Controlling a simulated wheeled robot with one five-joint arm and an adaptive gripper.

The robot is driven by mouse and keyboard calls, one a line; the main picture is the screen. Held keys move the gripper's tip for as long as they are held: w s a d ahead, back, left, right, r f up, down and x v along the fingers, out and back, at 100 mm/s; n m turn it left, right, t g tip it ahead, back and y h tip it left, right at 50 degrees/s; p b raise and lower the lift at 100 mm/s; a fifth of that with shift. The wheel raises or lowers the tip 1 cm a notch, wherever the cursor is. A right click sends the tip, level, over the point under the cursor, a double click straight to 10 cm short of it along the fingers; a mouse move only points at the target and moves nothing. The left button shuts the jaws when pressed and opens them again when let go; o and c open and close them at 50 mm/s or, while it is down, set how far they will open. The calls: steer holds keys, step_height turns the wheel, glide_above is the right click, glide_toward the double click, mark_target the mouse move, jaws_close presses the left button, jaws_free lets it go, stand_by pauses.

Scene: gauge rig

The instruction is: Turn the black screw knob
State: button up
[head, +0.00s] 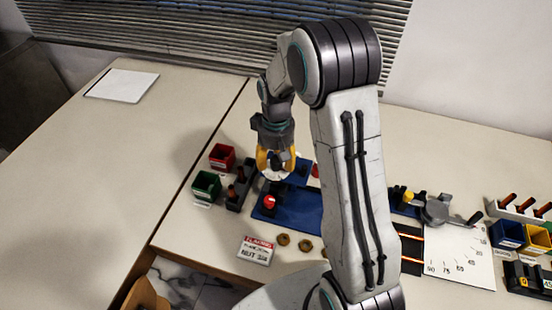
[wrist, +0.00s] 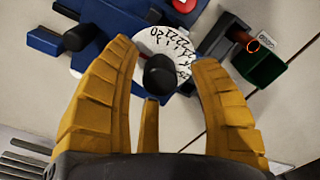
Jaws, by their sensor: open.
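The black screw knob (wrist: 160,74) stands on a white numbered dial (wrist: 150,45) in the wrist view. My gripper (wrist: 165,75) is open, with its yellow fingers on either side of the knob and a visible gap to each. I cannot tell how far the fingertips are above the dial. In the head view my gripper (head: 275,160) points down over the back left of the blue rig base (head: 290,208). The fingers mostly hide the knob there, and only part of the white dial shows.
A red button (head: 270,202) sits on the front of the blue base. Red (head: 222,156) and green (head: 206,185) bins stand to the left, beside a dark rack (head: 238,187). A sign (head: 256,250) and brass rings (head: 284,239) lie in front. The left table is mostly clear.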

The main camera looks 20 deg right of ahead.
steer(key=shift+o, duration=0.2)
jaws_close()
stand_by(0.5)
